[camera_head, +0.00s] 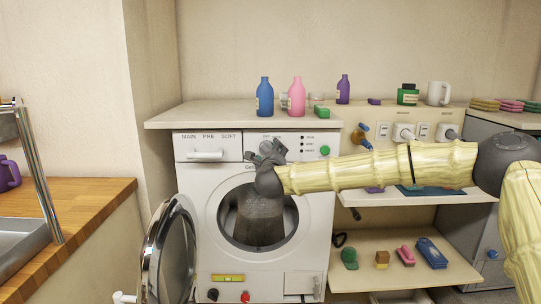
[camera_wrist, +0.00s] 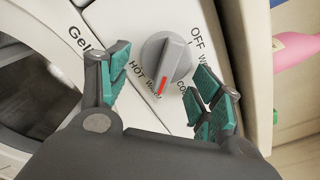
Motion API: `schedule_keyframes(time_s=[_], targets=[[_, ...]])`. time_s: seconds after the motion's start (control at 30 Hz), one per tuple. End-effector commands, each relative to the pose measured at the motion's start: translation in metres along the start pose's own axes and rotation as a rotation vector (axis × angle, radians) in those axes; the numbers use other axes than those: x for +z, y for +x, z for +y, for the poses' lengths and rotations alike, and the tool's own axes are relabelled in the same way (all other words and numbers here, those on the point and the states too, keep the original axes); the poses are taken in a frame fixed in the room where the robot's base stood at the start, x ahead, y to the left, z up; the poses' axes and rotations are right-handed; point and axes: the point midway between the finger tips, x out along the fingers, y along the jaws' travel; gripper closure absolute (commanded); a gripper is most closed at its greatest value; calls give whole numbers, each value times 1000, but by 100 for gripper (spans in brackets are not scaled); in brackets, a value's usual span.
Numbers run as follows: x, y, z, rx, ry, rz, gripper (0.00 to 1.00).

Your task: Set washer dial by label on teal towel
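The white washer (camera_head: 315,215) stands in the middle with its round door (camera_head: 168,255) swung open to the left. My gripper (camera_head: 266,151) is at its control panel and hides most of the dial in the head view. In the wrist view, the grey dial (camera_wrist: 167,62) sits between the spread fingers of my gripper (camera_wrist: 162,68), with visible gaps. Its red mark points near WARM, between HOT and a partly hidden COLD; OFF is on the opposite side. A flat teal cloth (camera_head: 425,189), perhaps the towel, lies on the right shelf, mostly behind my arm; no label on it is readable.
Blue (camera_head: 265,97) and pink (camera_head: 297,96) bottles and a green block (camera_head: 321,112) stand on the counter above the washer. Brushes and small items lie on the lower right shelf (camera_head: 400,278). A wooden counter (camera_head: 75,220) with a sink is at left.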

Motion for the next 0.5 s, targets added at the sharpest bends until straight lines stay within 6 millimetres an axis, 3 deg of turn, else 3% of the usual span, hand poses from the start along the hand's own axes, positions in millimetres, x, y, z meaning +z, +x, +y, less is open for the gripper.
schedule_keyframes(time_s=[0.27,0.5], targets=[[1,-2,0,0,0,-1,35],[1,-29,-1,1,0,-2,35]])
